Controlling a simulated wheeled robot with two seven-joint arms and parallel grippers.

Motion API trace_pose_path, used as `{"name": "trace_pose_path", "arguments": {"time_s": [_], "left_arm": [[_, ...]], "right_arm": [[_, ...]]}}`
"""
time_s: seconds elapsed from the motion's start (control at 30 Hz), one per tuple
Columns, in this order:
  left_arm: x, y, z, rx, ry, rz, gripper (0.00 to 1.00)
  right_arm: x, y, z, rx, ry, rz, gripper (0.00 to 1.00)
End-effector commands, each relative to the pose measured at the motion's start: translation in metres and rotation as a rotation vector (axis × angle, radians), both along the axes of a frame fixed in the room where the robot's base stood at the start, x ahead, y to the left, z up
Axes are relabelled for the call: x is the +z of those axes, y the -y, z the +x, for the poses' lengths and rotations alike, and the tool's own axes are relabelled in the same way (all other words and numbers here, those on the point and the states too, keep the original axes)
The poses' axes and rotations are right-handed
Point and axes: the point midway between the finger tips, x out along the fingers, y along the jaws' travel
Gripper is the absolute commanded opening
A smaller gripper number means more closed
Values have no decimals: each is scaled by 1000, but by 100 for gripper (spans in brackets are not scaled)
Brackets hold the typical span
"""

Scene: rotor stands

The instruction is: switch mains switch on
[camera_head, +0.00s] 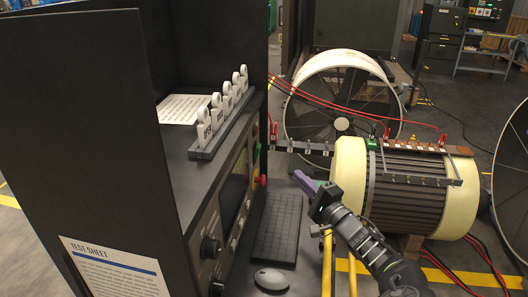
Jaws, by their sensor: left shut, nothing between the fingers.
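A dark console's sloping control panel (228,205) faces right and shows at a steep angle. It carries a black round knob (210,247), a dark screen (233,192), a row of small light switches or buttons (239,222) and, at its far end, a red button (263,180) and a green part (256,156). I cannot tell which control is the mains switch, or its position. My left gripper (302,180), with purple fingers, is shut and empty. It appears right of the panel's far end, apart from it. My right gripper is not in view.
A keyboard (272,228) and a mouse (271,279) lie before the panel. Numbered white tags (222,110) stand on the console top. A large rotor (410,185) with cream end rings and red cables stands right of my gripper. A yellow rail (327,262) rises near my arm.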

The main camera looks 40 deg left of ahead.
Motion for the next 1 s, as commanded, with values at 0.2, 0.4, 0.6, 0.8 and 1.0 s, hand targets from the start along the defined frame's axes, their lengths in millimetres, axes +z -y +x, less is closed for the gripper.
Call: {"name": "trace_pose_path", "arguments": {"time_s": [0.2,0.4,0.6,0.8,1.0], "left_arm": [[1,-3,1,1,0,0,0],[5,-21,6,2,-1,1,0],[12,-56,15,4,-1,1,0],[19,-94,27,4,0,1,0],[25,-119,15,1,-2,2,0]], "right_arm": [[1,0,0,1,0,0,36],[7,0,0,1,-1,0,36],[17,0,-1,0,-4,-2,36],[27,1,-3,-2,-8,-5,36],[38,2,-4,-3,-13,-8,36]]}}
